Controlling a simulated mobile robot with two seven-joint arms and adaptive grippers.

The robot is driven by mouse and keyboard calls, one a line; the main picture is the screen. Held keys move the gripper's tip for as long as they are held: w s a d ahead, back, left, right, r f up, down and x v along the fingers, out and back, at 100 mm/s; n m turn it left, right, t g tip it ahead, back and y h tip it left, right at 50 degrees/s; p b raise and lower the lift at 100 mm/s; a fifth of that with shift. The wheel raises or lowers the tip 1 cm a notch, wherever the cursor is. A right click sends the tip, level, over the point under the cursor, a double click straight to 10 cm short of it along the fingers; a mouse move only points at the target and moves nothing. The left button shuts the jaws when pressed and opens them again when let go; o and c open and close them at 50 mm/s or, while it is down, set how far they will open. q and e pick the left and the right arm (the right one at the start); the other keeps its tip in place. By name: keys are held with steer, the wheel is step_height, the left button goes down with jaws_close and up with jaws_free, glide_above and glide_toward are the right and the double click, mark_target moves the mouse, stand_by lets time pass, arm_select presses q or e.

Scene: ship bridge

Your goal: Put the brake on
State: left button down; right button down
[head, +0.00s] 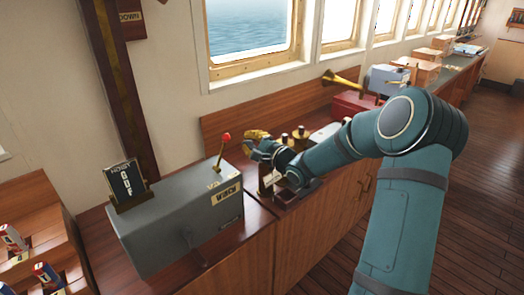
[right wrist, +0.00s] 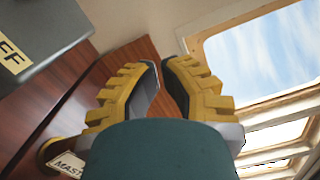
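A grey box (head: 172,215) stands on the wooden counter, with a lever (head: 219,152) topped by a red knob (head: 226,137) rising from its far right end. Pale labels (head: 227,196) with dark letters are on the box near the lever. The right gripper (head: 253,141), with yellow fingers, is just right of the knob and apart from it. In the right wrist view its fingers (right wrist: 161,64) stand slightly apart with nothing between them. That view also shows a corner of the grey box (right wrist: 40,35) with a label ending in "FF"; the lever is not visible there. My left gripper is out of view.
A dark sign (head: 125,183) stands on the box. Under my right forearm is a device with brass-topped knobs (head: 300,132). A brass horn (head: 340,79) and a red box (head: 352,105) are farther along the counter. A wooden rack (head: 35,240) is at the left.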

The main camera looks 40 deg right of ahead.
mark_target(221, 153)
steer(key=a, duration=0.2)
steer(key=a+r, duration=0.1)
steer(key=shift+a+b, duration=0.35)
steer(key=shift+a+r, duration=0.15)
steer(key=shift+r, duration=0.05)
steer(key=shift+a+r+n, duration=0.1)
steer(key=shift+a+n, duration=0.05)
steer(key=shift+n, duration=0.25)
